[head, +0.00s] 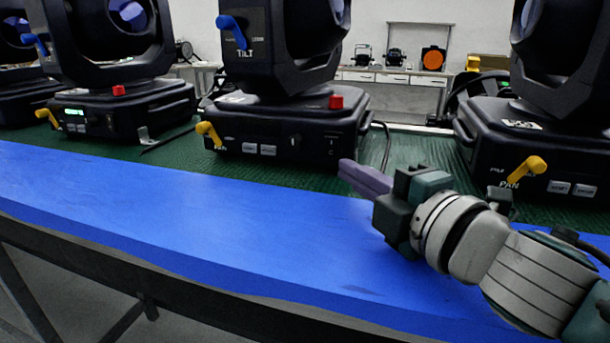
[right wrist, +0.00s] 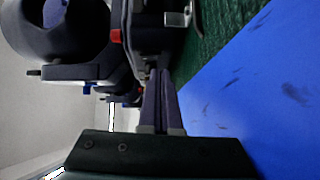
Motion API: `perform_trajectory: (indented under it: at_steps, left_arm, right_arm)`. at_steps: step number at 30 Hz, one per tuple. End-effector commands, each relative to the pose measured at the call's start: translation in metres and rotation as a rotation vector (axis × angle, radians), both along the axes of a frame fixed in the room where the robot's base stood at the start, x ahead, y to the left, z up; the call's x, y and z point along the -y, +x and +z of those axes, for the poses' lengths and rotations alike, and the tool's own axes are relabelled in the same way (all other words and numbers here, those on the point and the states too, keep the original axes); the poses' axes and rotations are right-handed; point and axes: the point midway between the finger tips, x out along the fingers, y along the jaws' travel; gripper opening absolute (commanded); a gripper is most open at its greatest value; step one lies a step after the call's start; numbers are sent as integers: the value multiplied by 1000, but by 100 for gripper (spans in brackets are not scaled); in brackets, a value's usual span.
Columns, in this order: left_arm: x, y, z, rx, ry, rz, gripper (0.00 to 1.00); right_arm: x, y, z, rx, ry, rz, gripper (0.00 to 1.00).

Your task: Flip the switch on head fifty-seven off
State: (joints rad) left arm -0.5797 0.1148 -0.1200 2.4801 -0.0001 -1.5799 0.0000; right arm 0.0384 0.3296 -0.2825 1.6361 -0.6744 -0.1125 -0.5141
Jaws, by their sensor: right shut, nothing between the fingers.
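Several black moving-head lights stand in a row. I cannot read which one is fifty-seven. The middle head (head: 270,125) has a red part (head: 336,102) on its base and a small dark rocker switch (head: 332,146) at the right of its front panel. The rocker's position is too small to tell. My right gripper (head: 345,170) is shut and empty, its purple fingers just in front of and below that switch, apparently close; contact cannot be told. In the right wrist view the shut fingers (right wrist: 160,85) point towards a dark base. My left gripper is not in view.
A left head (head: 110,108) has a green-lit display; a right head (head: 545,140) stands behind my right arm. Yellow PAN levers (head: 209,133) stick out of the bases. The blue front strip (head: 180,215) of the bench is clear left of my arm. A green mat (head: 415,150) lies under the heads.

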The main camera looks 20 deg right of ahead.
Motion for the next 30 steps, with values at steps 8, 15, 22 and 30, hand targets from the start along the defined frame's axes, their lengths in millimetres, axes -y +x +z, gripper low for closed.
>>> perform_trajectory:
  at_steps: [8, 15, 22, 30]
  left_arm:
    - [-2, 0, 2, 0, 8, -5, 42]
    - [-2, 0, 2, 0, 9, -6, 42]
    - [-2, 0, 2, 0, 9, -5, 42]
    - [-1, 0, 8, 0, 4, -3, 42]
  right_arm:
    - [9, -46, 2, 0, -1, 1, 0]
    - [11, -59, 4, 2, -2, 1, 0]
    - [11, -59, 4, 2, -2, 1, 0]
    - [14, -61, 8, -16, 28, -24, 0]
